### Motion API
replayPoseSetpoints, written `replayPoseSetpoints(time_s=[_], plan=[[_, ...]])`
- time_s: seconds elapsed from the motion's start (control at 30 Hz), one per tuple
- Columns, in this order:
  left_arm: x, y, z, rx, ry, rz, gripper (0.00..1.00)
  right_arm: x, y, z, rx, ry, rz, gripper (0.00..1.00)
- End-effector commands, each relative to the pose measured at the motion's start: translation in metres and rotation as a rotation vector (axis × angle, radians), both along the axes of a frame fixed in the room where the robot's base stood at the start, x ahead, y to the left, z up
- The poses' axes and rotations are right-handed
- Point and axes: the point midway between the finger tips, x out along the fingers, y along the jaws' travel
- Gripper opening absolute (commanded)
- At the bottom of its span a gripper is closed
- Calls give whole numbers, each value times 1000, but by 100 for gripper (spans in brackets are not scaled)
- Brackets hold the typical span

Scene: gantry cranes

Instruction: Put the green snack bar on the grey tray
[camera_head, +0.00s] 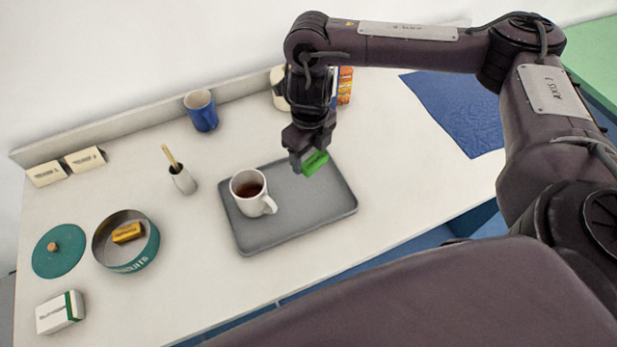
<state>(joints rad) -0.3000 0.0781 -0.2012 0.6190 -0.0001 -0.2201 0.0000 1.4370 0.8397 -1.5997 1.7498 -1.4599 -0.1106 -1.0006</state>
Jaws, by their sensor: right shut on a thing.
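The green snack bar (315,162) is between the fingers of my right gripper (306,160), which is shut on it. The gripper points down over the right back part of the grey tray (290,232). I cannot tell whether the bar touches the tray or is held just above it. The gripper hides part of the bar. A white mug with dark drink (262,204) stands on the left half of the tray. My left gripper is not in view.
A blue cup (201,110) stands at the back, and a small white pot (183,180) left of the tray. A round tin (142,257) holds a yellow bar, with its teal lid (59,250) beside it. A blue mat (458,108) lies right. The tray's right front is clear.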

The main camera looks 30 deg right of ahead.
Motion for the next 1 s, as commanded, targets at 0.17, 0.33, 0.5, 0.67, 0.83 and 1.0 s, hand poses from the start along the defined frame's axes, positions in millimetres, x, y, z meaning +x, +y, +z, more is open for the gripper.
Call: replayPoseSetpoints(time_s=[0.17,0.33,0.5,0.67,0.83,1.0], plan=[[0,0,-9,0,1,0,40,-2,0,-40,1,6,-2,41],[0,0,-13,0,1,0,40,0,0,-56,2,2,0,41],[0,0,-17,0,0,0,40,-2,1,-72,2,5,-2,41],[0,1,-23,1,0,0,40,-1,1,-91,1,3,-1,41],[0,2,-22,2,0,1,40,0,0,-93,0,0,0,41],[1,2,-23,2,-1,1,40,0,0,-94,0,1,0,41]])
